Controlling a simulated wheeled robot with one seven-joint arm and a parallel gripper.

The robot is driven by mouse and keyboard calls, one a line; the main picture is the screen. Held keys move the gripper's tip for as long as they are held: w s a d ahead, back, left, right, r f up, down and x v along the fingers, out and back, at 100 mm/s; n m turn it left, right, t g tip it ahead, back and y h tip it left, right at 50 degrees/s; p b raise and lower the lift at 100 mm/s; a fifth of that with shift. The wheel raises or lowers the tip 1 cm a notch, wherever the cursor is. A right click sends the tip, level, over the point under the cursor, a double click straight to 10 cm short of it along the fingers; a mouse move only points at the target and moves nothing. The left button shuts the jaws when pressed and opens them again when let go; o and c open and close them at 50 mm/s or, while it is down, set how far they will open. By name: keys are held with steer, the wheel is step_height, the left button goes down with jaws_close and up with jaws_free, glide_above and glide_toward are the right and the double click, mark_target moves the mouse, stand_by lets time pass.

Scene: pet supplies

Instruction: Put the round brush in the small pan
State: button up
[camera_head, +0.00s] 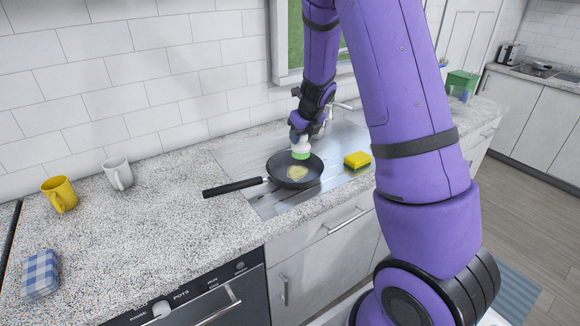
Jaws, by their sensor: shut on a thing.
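The small pan (284,180) is dark, with a black handle (232,187) pointing left. It rests on the metal sink drainer, and a pale yellowish patch (297,173) shows on its inside floor. The round brush (301,150) has a white body with a green lower edge. My gripper (300,136) is shut on the brush from above and holds it over the back part of the pan. I cannot tell whether the brush touches the pan. The fingertips are small and partly hidden by the wrist.
A yellow and green sponge (357,160) lies right of the pan. A faucet (341,105) stands behind. A yellow mug (60,195), a white mug (118,174) and a blue checked cloth (40,275) are on the left counter. A green container (461,83) is at the far right.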

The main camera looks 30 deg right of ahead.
steer(key=shift+f, duration=4.8)
steer(key=o, duration=0.9)
steer(key=shift+f, duration=0.15)
steer(key=shift+o, duration=0.2)
